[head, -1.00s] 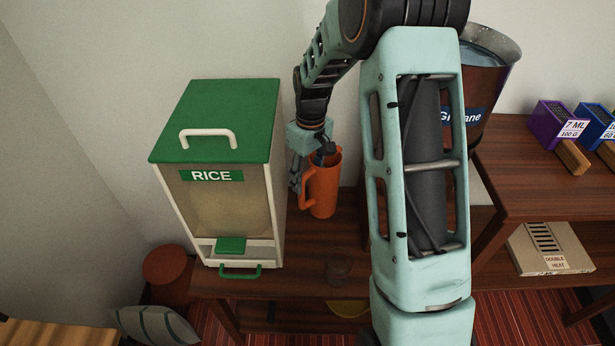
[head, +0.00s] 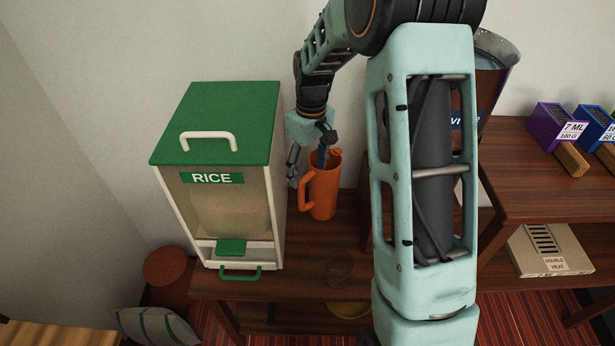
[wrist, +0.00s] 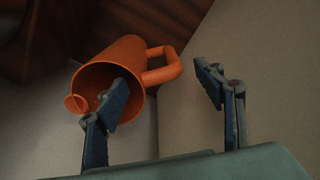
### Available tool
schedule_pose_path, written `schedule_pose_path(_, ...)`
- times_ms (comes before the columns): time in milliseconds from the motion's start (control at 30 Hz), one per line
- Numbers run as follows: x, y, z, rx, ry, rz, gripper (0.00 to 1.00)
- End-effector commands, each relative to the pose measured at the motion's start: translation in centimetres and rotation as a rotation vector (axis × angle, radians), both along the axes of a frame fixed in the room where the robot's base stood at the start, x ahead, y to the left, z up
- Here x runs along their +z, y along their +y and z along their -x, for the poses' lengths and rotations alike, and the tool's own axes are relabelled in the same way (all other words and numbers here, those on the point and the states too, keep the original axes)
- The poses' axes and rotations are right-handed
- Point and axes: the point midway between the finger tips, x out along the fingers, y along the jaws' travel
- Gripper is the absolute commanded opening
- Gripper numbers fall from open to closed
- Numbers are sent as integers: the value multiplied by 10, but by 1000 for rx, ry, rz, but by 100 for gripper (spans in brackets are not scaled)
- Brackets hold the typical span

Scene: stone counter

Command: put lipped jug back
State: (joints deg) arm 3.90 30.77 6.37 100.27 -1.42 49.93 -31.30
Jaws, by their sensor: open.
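The lipped jug (head: 323,190) is orange and stands upright on the brown wooden table, just right of the rice dispenser. Its handle (head: 305,190) faces left in the head view. My gripper (head: 307,165) is open above the jug, with one finger over its mouth and the other out left of the handle. The wrist view shows the jug (wrist: 132,52), its lip and its handle between the spread fingers of my gripper (wrist: 165,85). One finger overlaps the mouth; I cannot tell whether its tip is still inside. The jug's base is hidden there.
The green-lidded rice dispenser (head: 228,210) stands close on the left. A clear glass vessel (head: 339,268) is near the table's front edge. A large bucket-like container (head: 492,85) is partly behind my arm. Purple (head: 563,125) and blue (head: 597,122) boxes sit on the right-hand shelf.

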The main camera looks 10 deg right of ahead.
Motion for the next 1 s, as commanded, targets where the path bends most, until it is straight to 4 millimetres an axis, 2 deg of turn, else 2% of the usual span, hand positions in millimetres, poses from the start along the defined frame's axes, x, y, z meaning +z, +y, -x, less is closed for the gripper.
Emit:
schedule_pose_path(33, 15, 0, -2, 0, -5, 0, 63)
schedule_pose_path(200, 51, -2, -2, 0, -4, -1, 63)
schedule_pose_path(400, 78, -3, -2, 0, -2, 0, 63)
schedule_pose_path(567, 85, -3, -2, 0, -1, -1, 63)
schedule_pose_path(1000, 85, -3, -2, 0, -2, 1, 63)
